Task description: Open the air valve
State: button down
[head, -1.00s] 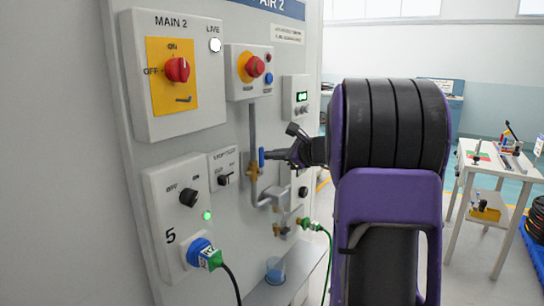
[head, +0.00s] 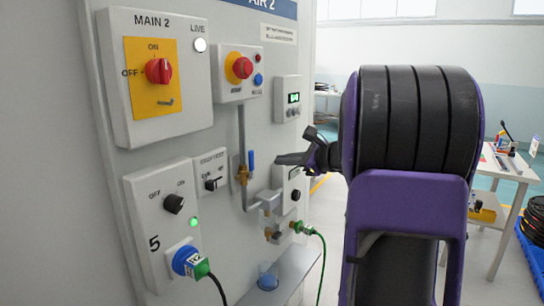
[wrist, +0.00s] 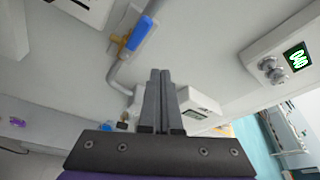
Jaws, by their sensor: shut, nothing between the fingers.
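The air valve has a blue lever handle (head: 251,161) on a brass body (head: 243,175), set in a grey vertical pipe on the wall panel. The lever stands upright, in line with the pipe. My gripper (head: 279,160) is shut and empty, just right of the lever, with a small gap between them. In the wrist view the shut fingers (wrist: 160,75) point at the panel, and the blue lever (wrist: 140,33) shows beyond and left of their tips, clear of them.
A red knob on a yellow plate (head: 138,91), an emergency stop button (head: 238,68) and a black knob (head: 173,204) surround the valve. A green hose (head: 323,265) hangs below right. A white table (head: 510,172) stands far right.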

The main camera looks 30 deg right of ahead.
jog(key=shift+s+d+f, duration=0.1)
jog(key=shift+s+d, duration=0.15)
jog(key=shift+s, duration=0.7)
jog(key=shift+s+d, duration=0.2)
jog(key=shift+s, duration=0.75)
jog(key=shift+a, duration=0.1)
